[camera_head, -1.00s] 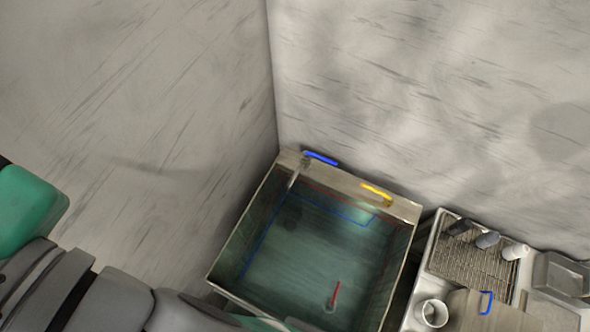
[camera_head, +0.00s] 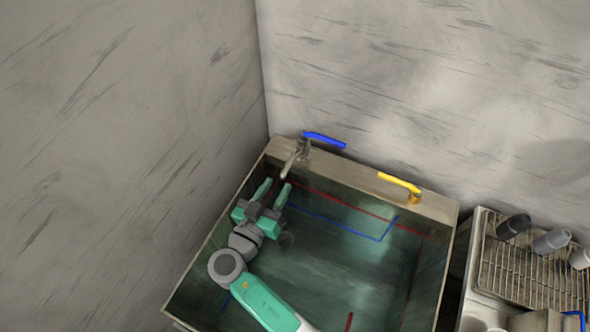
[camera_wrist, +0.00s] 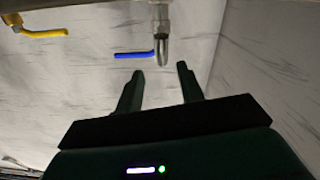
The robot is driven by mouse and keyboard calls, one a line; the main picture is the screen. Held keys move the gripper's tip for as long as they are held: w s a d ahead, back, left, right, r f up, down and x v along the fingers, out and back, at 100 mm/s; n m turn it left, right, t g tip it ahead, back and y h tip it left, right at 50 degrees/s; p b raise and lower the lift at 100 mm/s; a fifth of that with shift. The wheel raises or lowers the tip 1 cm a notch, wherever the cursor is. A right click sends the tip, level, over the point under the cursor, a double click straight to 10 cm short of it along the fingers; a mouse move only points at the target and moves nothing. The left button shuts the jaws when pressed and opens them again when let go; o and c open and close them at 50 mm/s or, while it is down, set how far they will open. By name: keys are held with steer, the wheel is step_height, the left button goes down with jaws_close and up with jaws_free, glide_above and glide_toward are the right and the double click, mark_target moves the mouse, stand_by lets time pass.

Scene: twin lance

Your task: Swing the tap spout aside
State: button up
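The tap is on the sink's back ledge, near its left corner. Its grey metal spout (camera_head: 289,163) points out over the basin. A blue lever (camera_head: 324,140) is at the tap's top. My gripper (camera_head: 275,186) is over the left part of the basin, open, with its two green fingers pointing at the spout. In the wrist view the spout (camera_wrist: 162,48) ends about level with the opening between the dark fingertips (camera_wrist: 160,70). I see no contact; the exact depth between them is hard to tell. The blue lever (camera_wrist: 134,54) shows left of the spout there.
The deep metal sink (camera_head: 448,216) has a yellow lever (camera_head: 399,184) on its back ledge, with red and blue lines inside. Walls stand close behind and to the left. A wire rack (camera_head: 535,278) with several grey cups stands at right.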

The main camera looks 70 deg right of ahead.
mark_target(283, 174)
steer(key=d, duration=0.7)
steer(key=shift+d+r, duration=0.1)
steer(key=shift+d, duration=0.25)
jaws_close()
